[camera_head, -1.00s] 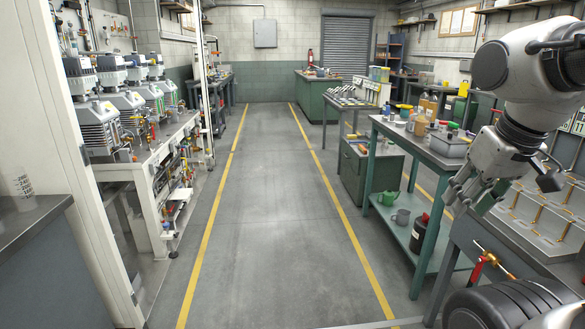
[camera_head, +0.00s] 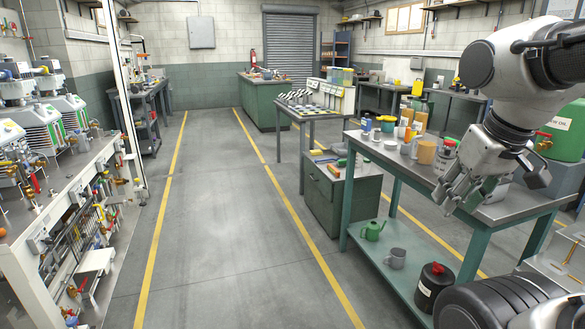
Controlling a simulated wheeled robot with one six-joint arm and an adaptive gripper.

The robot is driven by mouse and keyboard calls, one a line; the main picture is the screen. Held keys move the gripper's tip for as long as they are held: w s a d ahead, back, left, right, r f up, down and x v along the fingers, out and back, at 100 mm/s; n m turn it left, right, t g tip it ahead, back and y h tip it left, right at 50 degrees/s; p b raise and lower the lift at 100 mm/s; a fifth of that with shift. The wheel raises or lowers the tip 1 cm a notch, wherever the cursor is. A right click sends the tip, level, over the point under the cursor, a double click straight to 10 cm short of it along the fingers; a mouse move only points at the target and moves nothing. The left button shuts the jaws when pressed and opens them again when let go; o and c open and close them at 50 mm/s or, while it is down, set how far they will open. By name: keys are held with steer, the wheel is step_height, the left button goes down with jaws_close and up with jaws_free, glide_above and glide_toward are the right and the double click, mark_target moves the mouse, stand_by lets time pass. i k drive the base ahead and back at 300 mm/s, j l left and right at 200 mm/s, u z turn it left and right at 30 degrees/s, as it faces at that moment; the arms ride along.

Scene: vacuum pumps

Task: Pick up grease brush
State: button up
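I cannot make out a grease brush for certain; the small tools on the worktops are too small to tell apart. My gripper (camera_head: 462,202) hangs at the right, its fingers pointing down and apart, with nothing seen between them. In the picture it overlaps the near part of the steel-topped workbench (camera_head: 385,155), which carries several jars, bottles and cans. The gripper and arm hide part of that bench top. A green cabinet (camera_head: 322,200) left of the bench has small yellow and orange items on its top.
The aisle floor (camera_head: 225,240) between yellow lines is clear. A rack with vacuum pumps (camera_head: 45,115) stands along the left. A table (camera_head: 312,112) stands farther back.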

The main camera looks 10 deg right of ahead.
mark_target(408, 130)
steer(key=i+j+z, duration=0.2)
steer(key=i+z, duration=0.2)
steer(key=i+j+z, duration=0.9)
steer(key=z, duration=0.3)
steer(key=j+z, duration=0.2)
steer(key=z, duration=0.2)
steer(key=i+j+z, duration=0.1)
steer(key=j+z, duration=0.2)
steer(key=j, duration=0.45)
steer(key=j+z, duration=0.3)
steer(key=j, duration=0.5)
steer(key=j+z, duration=0.1)
steer(key=j, duration=1.35)
steer(key=k+j, duration=0.1)
steer(key=j, duration=1.3)
steer(key=i+z, duration=0.05)
